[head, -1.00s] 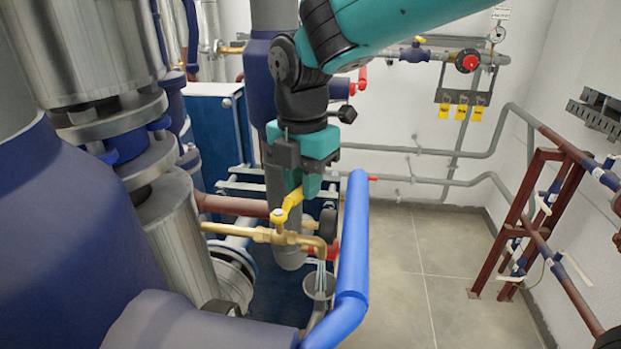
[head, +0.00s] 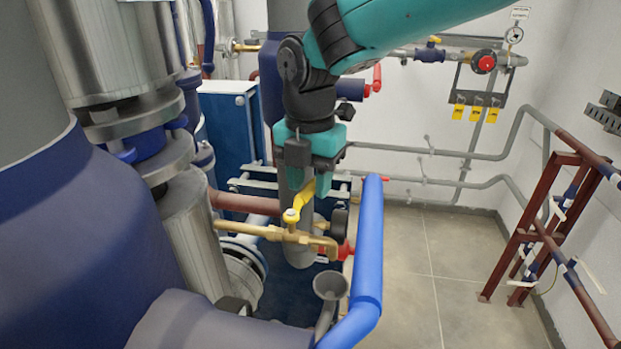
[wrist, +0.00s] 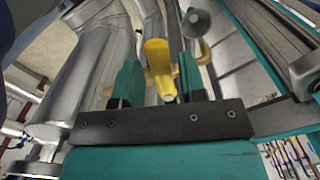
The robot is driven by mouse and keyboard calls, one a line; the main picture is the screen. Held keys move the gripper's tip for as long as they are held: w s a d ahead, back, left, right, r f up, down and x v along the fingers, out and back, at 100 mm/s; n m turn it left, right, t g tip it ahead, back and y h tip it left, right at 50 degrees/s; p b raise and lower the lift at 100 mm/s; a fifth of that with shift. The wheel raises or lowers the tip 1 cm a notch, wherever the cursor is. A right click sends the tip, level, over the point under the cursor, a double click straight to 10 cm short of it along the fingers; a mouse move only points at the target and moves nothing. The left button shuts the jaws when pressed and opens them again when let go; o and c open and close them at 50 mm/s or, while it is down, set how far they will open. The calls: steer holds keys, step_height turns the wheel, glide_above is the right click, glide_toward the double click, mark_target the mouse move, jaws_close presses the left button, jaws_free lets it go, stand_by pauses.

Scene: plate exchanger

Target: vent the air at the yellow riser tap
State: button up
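The riser tap (head: 291,216) has a yellow lever handle and sits on a brass pipe (head: 262,232) with a downturned spout (head: 328,247). No stream shows below the spout. A grey funnel (head: 330,286) stands under it. My gripper (head: 310,178) is above the tap, at the upper end of the yellow handle. In the wrist view the handle (wrist: 158,62) lies between the two teal fingers of my gripper (wrist: 160,80). The fingers stand apart, with a narrow gap beside the handle. Whether either finger touches it is hard to tell. The funnel also shows in the wrist view (wrist: 196,24).
A blue pipe (head: 369,240) rises close to the right of the tap. A large blue vessel (head: 80,240) and a metal-clad pipe (head: 197,225) stand on the left. A red-brown pipe frame (head: 515,235) is at the right. The tiled floor (head: 430,260) between is clear.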

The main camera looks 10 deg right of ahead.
steer(key=shift+o, duration=0.6)
